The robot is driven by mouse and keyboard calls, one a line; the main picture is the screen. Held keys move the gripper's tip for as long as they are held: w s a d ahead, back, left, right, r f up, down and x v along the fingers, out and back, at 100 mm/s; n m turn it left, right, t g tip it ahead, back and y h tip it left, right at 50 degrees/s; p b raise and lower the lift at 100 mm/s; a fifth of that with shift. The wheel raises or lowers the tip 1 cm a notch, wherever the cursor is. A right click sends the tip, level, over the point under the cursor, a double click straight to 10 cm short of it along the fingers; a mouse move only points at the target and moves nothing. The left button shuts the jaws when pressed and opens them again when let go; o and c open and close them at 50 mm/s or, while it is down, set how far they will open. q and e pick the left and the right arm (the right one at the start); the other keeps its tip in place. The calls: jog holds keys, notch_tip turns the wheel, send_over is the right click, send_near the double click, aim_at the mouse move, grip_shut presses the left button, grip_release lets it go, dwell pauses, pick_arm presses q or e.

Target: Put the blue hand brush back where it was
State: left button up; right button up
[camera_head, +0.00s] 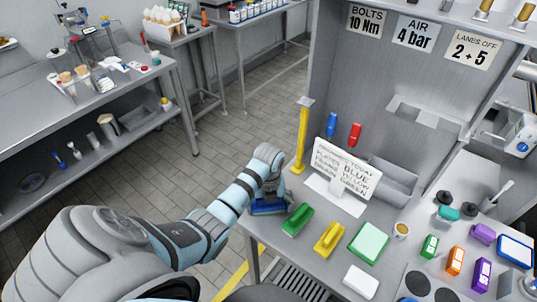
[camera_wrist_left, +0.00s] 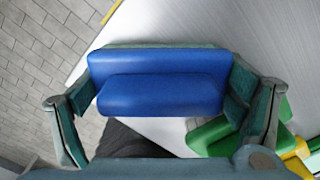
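The blue hand brush (camera_head: 268,206) is at the left end of the steel bench, under my left gripper (camera_head: 270,192). In the left wrist view the blue brush (camera_wrist_left: 160,82) fills the space between the two finger pads of my left gripper (camera_wrist_left: 162,100). The pads appear to press on its two ends. Whether its underside touches the bench is hidden. The green hand brush (camera_head: 297,220) and the yellow hand brush (camera_head: 329,239) lie to its right on the bench. My right gripper is not in view.
A white sign (camera_head: 347,172) naming brush colours stands behind the brushes. The floor left of the bench is clear.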

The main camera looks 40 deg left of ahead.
pick_arm(q)
jog(key=shift+o, duration=0.8)
jog(key=shift+r, duration=0.1)
